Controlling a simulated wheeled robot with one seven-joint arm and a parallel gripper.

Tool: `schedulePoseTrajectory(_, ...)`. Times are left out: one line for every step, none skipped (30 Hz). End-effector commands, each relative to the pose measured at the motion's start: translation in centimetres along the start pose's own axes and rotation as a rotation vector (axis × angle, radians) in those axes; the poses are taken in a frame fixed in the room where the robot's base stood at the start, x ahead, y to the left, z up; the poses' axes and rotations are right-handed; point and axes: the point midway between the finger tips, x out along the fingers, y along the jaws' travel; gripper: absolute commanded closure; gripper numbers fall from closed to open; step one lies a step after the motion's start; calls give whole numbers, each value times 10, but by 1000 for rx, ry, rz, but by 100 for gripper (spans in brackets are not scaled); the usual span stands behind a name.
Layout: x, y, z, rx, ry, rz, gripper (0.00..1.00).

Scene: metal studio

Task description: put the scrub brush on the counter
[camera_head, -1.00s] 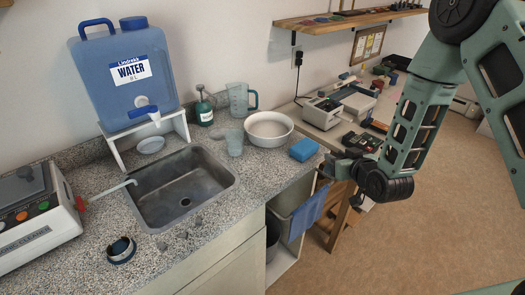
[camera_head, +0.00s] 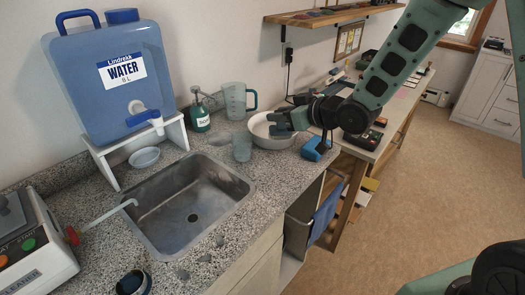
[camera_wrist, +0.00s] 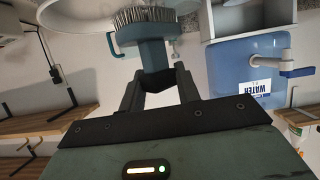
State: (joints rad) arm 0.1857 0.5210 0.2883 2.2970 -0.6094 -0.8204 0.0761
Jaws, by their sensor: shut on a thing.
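My gripper (camera_head: 294,118) is shut on the scrub brush and holds it in the air over the white bowl on the counter (camera_head: 217,240). In the wrist view, the scrub brush (camera_wrist: 152,50) has a teal body gripped between my two dark fingers (camera_wrist: 158,88) and grey bristles pointing away from them. In the head view, the brush (camera_head: 279,122) shows as a small teal shape at the fingertips, partly hidden by the gripper.
A clear cup (camera_head: 242,147), jug (camera_head: 236,100) and green bottle (camera_head: 201,118) stand left of the bowl. The sink (camera_head: 185,205) and water tank (camera_head: 110,85) are further left.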

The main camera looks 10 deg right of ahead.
Motion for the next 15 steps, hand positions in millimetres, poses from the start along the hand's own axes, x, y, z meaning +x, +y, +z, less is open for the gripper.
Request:
schedulePoseTrajectory(-1,0,-1,-5,1,-6,91)
schedulePoseTrajectory(0,-1,0,-5,-1,-12,91)
schedulePoseTrajectory(1,-2,2,-5,-2,-17,91)
schedulePoseTrajectory(2,-2,6,-5,-3,-20,91)
schedulePoseTrajectory(4,-3,10,-3,-4,-22,91)
schedulePoseTrajectory(7,-3,18,-3,-6,-23,91)
schedulePoseTrajectory(9,-4,23,-3,-6,-23,91)
schedulePoseTrajectory(11,-4,27,-2,-5,-23,91)
schedulePoseTrajectory(14,-4,33,-3,-5,-23,91)
schedulePoseTrajectory(15,-4,37,-3,-4,-23,91)
schedulePoseTrajectory(17,-4,41,-4,-4,-23,91)
schedulePoseTrajectory(18,-3,44,-5,-3,-22,91)
schedulePoseTrajectory(19,-3,46,-5,-2,-22,91)
schedulePoseTrajectory(20,-3,48,-5,-2,-21,91)
schedulePoseTrajectory(21,-3,50,-5,-2,-21,91)
